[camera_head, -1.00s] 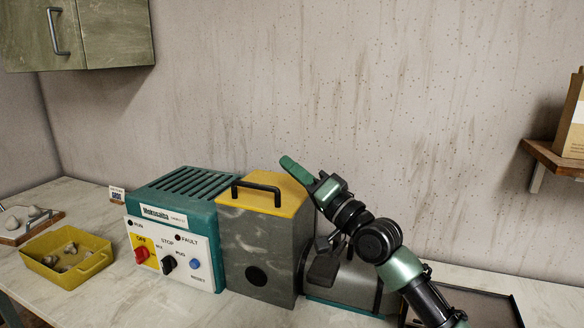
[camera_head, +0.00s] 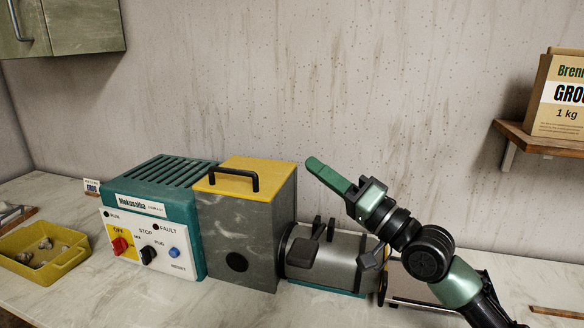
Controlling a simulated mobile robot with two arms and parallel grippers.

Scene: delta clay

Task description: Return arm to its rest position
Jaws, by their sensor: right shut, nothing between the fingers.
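My right arm comes in from the lower right. Its gripper (camera_head: 328,175) is shut and empty, with green fingers pointing up and left in the air. It shows in front of the wall, just right of the yellow-topped grey box of the machine (camera_head: 268,215). My forearm partly covers the metal barrel (camera_head: 325,262) at the machine's right end. The machine's teal control housing (camera_head: 124,187) has a white panel with a red switch, a black knob and a blue button. My left gripper is not in view.
A yellow tray (camera_head: 68,268) with several grey lumps stands at the left of the bench. A wall shelf (camera_head: 545,143) at the right carries a cardboard box (camera_head: 556,97). A cabinet (camera_head: 85,25) hangs at the upper left. Bare bench top lies in front of the machine.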

